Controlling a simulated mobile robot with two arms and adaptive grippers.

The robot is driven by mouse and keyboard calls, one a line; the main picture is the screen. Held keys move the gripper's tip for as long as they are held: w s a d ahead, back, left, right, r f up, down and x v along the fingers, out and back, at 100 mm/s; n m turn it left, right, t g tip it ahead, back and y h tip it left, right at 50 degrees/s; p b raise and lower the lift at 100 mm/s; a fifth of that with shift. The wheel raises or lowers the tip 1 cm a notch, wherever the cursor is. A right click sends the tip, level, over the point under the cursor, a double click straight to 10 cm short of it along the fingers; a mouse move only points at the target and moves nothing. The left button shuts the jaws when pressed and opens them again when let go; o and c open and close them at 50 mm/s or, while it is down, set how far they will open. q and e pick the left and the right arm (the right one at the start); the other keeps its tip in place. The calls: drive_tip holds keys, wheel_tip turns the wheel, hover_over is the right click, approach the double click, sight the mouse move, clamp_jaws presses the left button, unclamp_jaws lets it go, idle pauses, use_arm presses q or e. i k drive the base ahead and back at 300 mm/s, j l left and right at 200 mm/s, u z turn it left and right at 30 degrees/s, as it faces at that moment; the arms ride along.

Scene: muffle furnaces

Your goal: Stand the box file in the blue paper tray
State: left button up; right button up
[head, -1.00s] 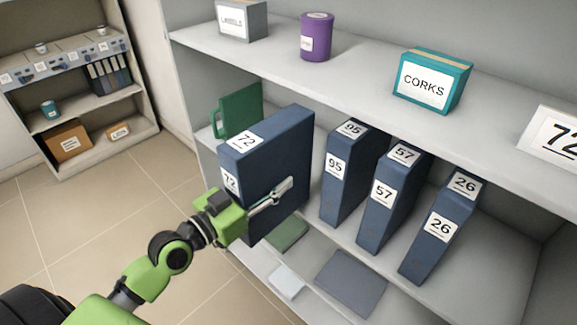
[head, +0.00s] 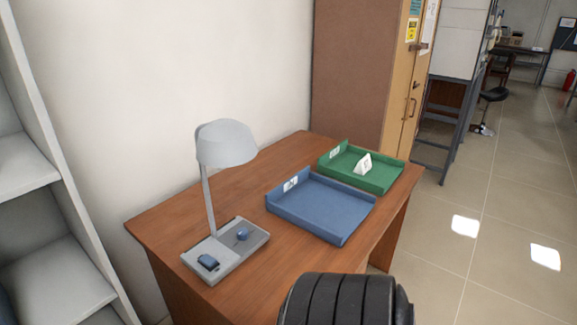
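The blue paper tray (head: 322,206) lies on a wooden desk (head: 180,212), with a white label on its back left wall. It looks empty. The box file is not in view now, and neither of my grippers shows. A dark ribbed part of my own arm is at the bottom, in front of the desk's near edge.
A green tray (head: 382,181) with a small white tent card (head: 363,163) sits behind the blue tray. A grey lamp (head: 224,147) stands on the desk's left part. White shelves (head: 25,167) are at the left edge, a cabinet (head: 360,62) behind. Tiled floor (head: 475,205) is open at right.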

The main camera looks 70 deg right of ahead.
sight(334, 206)
drive_tip(key=k+z, duration=0.15)
drive_tip(key=z, duration=0.35)
drive_tip(key=k+l+z, duration=0.15)
drive_tip(key=z, duration=0.3)
drive_tip(key=i+l, duration=0.1)
drive_tip(key=l, duration=0.35)
drive_tip(key=l+z, duration=0.15)
drive_tip(key=l, duration=0.3)
drive_tip(key=i+l, duration=0.15)
drive_tip(key=l, duration=0.3)
drive_tip(key=i+l+z, duration=0.1)
drive_tip(key=l, duration=0.35)
drive_tip(key=i+l, duration=0.1)
drive_tip(key=l, duration=0.25)
drive_tip(key=i+l, duration=0.1)
drive_tip(key=l, duration=0.3)
drive_tip(key=i+l, duration=0.1)
drive_tip(key=l, duration=0.25)
drive_tip(key=i+l, duration=0.1)
drive_tip(key=l, duration=0.25)
drive_tip(key=i+l, duration=0.1)
drive_tip(key=l, duration=0.3)
